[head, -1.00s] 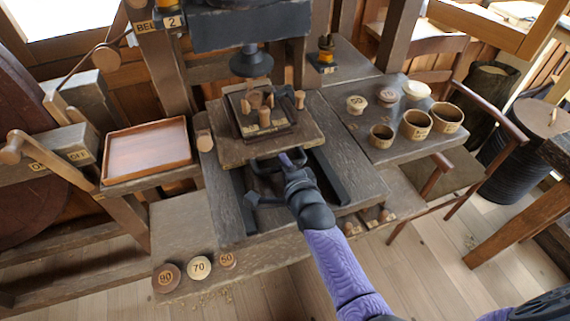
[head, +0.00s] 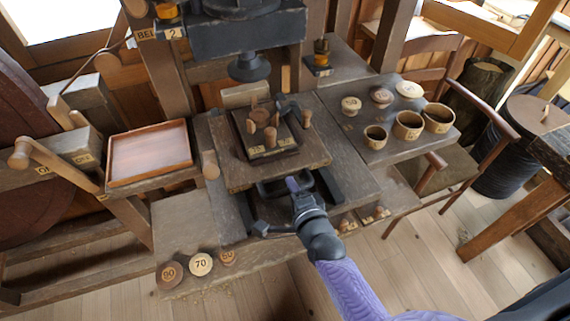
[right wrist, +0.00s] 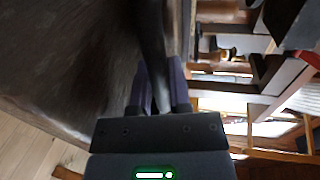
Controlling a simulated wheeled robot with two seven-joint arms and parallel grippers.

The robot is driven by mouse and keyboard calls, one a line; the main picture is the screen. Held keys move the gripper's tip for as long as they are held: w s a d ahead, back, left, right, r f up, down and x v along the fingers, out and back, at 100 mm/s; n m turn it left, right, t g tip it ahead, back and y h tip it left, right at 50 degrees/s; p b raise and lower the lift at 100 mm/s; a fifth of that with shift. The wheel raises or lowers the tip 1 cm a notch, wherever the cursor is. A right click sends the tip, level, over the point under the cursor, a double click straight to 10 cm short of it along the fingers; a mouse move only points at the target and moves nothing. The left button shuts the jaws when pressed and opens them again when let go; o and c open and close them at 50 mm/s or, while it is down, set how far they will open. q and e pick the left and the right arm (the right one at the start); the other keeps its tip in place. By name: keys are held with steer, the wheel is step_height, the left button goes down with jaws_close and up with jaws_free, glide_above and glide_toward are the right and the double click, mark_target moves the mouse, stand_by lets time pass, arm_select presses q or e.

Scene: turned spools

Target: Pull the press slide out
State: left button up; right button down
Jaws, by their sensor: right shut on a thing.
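The press slide (head: 235,178) is a brown wooden board on dark rails under the press. It carries a dark fixture block (head: 262,154) with several wooden pegs. A black handle (head: 268,188) is on its front edge. My right gripper (head: 293,184) is shut on this handle. In the right wrist view, the fingers (right wrist: 163,88) close around a dark bar (right wrist: 150,45). The slide's front part stands forward of the press ram (head: 249,68). The fingers partly hide the handle. My left gripper is not in view.
A wooden tray (head: 148,153) lies left of the slide. Wooden cups (head: 408,125) and round pieces stand on the right side table. Discs marked 70 (head: 201,264) and others lie on the front left ledge.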

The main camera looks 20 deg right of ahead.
steer(key=f+p+v, duration=0.3)
steer(key=v, duration=1.1)
steer(key=shift+s, duration=0.55)
steer(key=c, duration=0.9)
jaws_free()
steer(key=shift+o, duration=0.2)
steer(key=shift+p, duration=0.3)
